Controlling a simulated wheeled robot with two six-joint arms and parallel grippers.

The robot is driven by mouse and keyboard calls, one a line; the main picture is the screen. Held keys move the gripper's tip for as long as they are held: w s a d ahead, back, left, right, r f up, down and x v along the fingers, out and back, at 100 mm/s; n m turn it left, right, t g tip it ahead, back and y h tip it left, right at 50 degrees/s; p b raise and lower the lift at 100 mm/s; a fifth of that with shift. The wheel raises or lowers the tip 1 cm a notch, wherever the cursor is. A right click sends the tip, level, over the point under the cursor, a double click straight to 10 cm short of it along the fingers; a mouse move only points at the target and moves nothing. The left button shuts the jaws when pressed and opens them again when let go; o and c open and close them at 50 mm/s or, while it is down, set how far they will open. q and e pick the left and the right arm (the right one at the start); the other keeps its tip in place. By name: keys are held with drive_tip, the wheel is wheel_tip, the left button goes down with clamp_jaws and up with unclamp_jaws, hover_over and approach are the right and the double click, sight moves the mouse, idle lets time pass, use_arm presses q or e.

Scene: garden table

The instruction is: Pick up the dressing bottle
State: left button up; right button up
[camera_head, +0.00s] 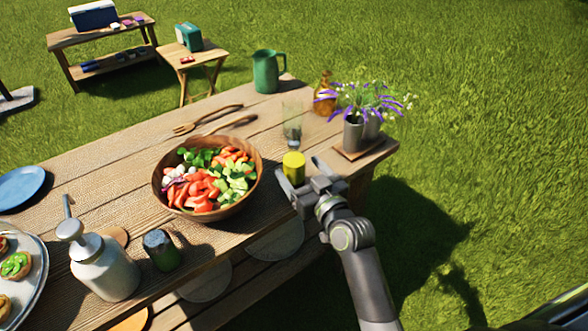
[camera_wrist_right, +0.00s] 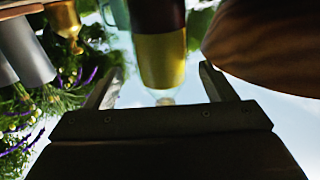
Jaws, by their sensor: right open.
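The dressing bottle (camera_head: 293,167) stands on the wooden table to the right of the salad bowl. Its yellow layer shows in the head view; its lower part is hidden by my right gripper (camera_head: 303,174). In the right wrist view, which is upside down, the bottle (camera_wrist_right: 160,60) has a yellow layer and a dark layer, with a clear narrower part beyond the yellow. It lies between the two open fingers in that picture. I cannot tell whether either finger touches it. My left gripper is not in view.
The salad bowl (camera_head: 247,194) is close on the left. A clear glass shape (camera_head: 292,122) shows just behind the bottle. A flower pot (camera_head: 353,137), amber bottle (camera_head: 325,98) and green pitcher (camera_head: 267,73) stand behind. A pump bottle (camera_head: 105,270) and dark jar (camera_head: 160,250) stand front left.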

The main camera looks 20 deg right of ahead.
sight(290, 160)
drive_tip(key=shift+w+a+f+p, duration=0.1)
drive_tip(key=shift+w+a+p, duration=0.1)
drive_tip(key=shift+w, duration=0.65)
drive_tip(key=shift+w+a+f+p, duration=0.1)
drive_tip(key=shift+w+a+f, duration=0.1)
drive_tip(key=shift+w, duration=0.7)
drive_tip(key=shift+w+a+f+p, duration=0.1)
drive_tip(key=shift+w+a+p, duration=0.1)
drive_tip(key=shift+w, duration=0.65)
drive_tip(key=shift+c, duration=0.5)
drive_tip(key=shift+r, duration=0.1)
drive_tip(key=c, duration=1.2)
